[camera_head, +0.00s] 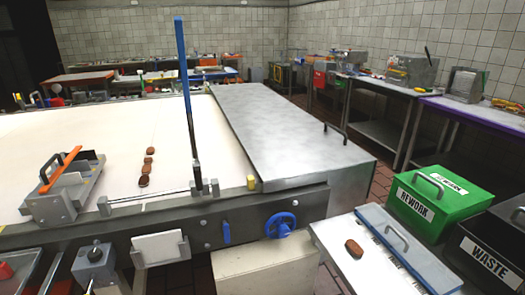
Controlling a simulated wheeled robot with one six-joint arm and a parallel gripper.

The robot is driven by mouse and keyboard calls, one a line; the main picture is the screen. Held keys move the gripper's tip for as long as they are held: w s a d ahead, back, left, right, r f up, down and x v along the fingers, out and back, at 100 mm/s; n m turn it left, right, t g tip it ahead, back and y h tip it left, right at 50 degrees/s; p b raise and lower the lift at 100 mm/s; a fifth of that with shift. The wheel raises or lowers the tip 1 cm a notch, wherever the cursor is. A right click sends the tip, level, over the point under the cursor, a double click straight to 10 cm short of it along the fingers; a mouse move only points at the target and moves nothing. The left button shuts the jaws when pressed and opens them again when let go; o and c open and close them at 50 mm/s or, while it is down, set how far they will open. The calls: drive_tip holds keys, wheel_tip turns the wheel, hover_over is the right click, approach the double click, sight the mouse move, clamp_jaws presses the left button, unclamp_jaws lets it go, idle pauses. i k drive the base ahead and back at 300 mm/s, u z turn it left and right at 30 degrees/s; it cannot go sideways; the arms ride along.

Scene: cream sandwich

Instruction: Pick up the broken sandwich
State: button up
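Several small brown sandwiches (148,166) lie in a short row on the pale conveyor belt (90,135), left of the blue upright post. One more brown sandwich (353,248) lies alone on the light grey surface (335,235) at the lower right, beside a blue-grey lid with a handle. The pieces are too small to tell which one is broken. My gripper is not in view.
A green REWORK box (425,212) and a black WASTE box (490,250) stand at the right. A tall blue post (183,70) rises at the belt's near edge. A metal cover (280,125) spans the belt's right end.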

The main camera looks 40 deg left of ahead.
sight(147, 160)
drive_tip(key=k, duration=0.5)
drive_tip(key=u, duration=3.6)
drive_tip(key=k, duration=0.7)
drive_tip(key=z, duration=0.95)
drive_tip(key=i, duration=1.1)
drive_tip(key=u, duration=0.8)
drive_tip(key=i, duration=0.75)
drive_tip(key=z, duration=0.15)
